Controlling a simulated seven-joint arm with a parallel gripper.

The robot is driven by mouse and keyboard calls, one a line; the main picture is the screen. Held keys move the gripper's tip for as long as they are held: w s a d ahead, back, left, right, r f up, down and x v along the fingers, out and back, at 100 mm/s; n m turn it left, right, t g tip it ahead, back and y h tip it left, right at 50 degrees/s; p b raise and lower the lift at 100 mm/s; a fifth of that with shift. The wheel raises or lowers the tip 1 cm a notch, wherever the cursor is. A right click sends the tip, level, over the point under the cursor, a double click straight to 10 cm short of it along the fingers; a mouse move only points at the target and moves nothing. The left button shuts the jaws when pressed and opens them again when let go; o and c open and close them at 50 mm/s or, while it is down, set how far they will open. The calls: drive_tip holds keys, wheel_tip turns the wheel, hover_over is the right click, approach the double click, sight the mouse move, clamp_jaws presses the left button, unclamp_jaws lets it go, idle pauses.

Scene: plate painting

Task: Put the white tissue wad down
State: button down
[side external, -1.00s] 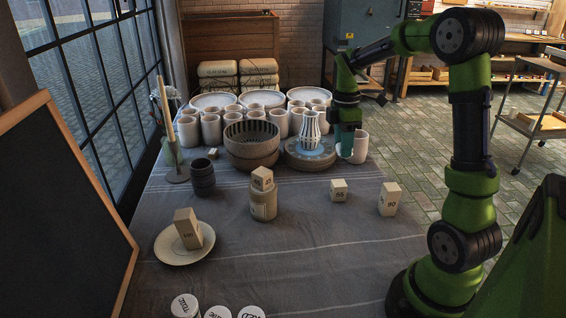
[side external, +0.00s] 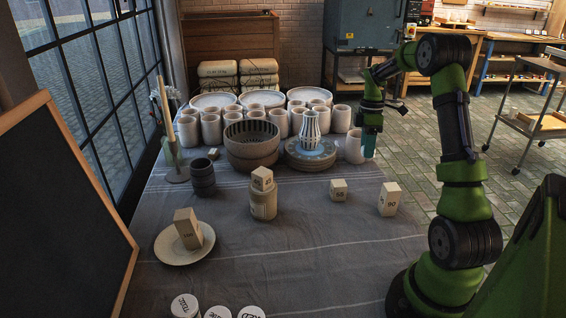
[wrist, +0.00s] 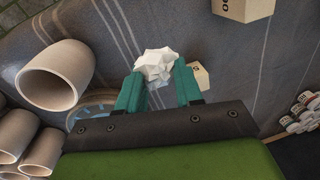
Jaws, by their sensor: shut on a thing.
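The white tissue wad (wrist: 158,65) is a crumpled white lump between the teal fingertips of my gripper (wrist: 159,84) in the wrist view. My gripper is shut on it. In the side external view my gripper (side external: 371,150) points down at the table's far right edge, just right of a pale cup (side external: 354,148). I cannot make out the wad in that view. The wrist view shows the cup (wrist: 57,75) left of the fingers, apart from them.
A striped vase (side external: 310,130) stands on a round turntable (side external: 311,160), left of the cup. A slotted bowl (side external: 252,155) and several cups are behind and left. Numbered blocks, including a small block (side external: 338,190), stand nearer. Bare tablecloth (side external: 330,235) lies in front.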

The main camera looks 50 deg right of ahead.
drive_tip(key=shift+a+f+m, duration=0.1)
drive_tip(key=shift+a+m, duration=0.3)
drive_tip(key=shift+m, duration=0.4)
drive_tip(key=w+a+r+m, duration=0.2)
drive_tip(key=a+r, duration=0.1)
drive_tip(key=a, duration=0.8)
drive_tip(key=w+a+r+m+t, duration=0.1)
drive_tip(key=w+a+r+m, duration=0.15)
drive_tip(key=a, duration=0.75)
drive_tip(key=w+a+r+m, duration=0.1)
drive_tip(key=w+a+r, duration=0.15)
drive_tip(key=a, duration=0.85)
drive_tip(key=s+d+f+m+t, duration=0.1)
drive_tip(key=s+d+f+m, duration=0.1)
drive_tip(key=d, duration=0.9)
drive_tip(key=s+d+f+m+t+y, duration=0.1)
drive_tip(key=s+d+f+m, duration=0.1)
drive_tip(key=d, duration=0.9)
drive_tip(key=s+d+f+m+t, duration=0.1)
drive_tip(key=s+d+m, duration=0.3)
drive_tip(key=d, duration=0.8)
drive_tip(key=shift+f+m+y, duration=0.3)
drive_tip(key=shift+f+m, duration=0.45)
drive_tip(key=shift+f, duration=0.05)
drive_tip(key=shift+w+r, duration=0.1)
drive_tip(key=shift+w, duration=0.1)
drive_tip(key=shift+t+y, duration=0.3)
wheel_tip(320, 180, down, 10)
drive_tip(key=shift+a+r, duration=0.1)
